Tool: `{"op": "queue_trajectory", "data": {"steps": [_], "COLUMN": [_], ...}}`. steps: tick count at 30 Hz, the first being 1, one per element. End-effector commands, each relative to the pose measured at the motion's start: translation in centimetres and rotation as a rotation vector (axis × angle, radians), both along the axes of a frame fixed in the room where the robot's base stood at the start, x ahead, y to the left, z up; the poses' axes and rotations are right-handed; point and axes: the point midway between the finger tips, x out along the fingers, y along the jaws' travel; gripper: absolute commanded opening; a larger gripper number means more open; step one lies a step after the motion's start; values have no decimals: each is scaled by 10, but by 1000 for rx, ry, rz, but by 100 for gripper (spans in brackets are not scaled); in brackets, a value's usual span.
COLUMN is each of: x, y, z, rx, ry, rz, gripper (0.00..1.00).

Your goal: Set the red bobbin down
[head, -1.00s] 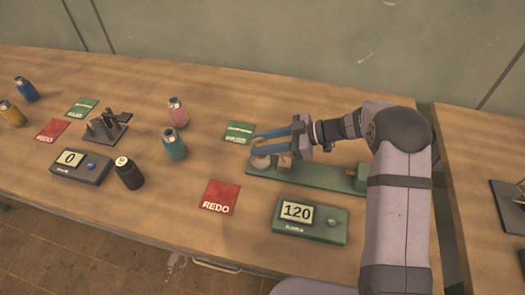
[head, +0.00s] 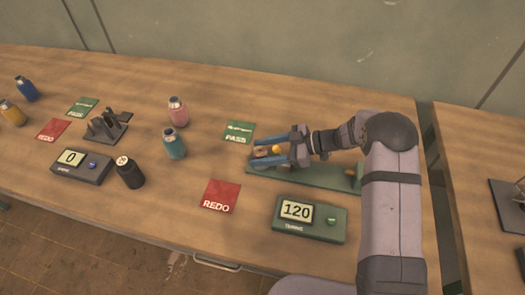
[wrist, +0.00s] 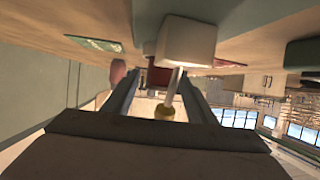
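I cannot make out a clearly red bobbin in either view. My gripper (head: 264,152) is at the left end of a long green fixture (head: 320,177). Its two blue fingers are spread apart. A pink bottle (head: 178,111) stands upright on the table, away from my gripper.
A green PASS card (head: 238,131) and a red REDO card (head: 221,197) lie left of the fixture. A green timer (head: 310,220) reads 120.

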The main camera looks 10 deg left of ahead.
Motion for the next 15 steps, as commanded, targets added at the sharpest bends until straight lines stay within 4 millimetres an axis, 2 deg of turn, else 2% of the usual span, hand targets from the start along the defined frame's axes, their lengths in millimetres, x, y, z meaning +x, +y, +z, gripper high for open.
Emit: {"op": "queue_trajectory", "data": {"steps": [10, 15], "x": [0, 3], "y": [0, -15], "z": [5, 8], "rx": [0, 0], "ry": [-1, -2], "rz": [0, -3], "gripper": [51, 51]}}
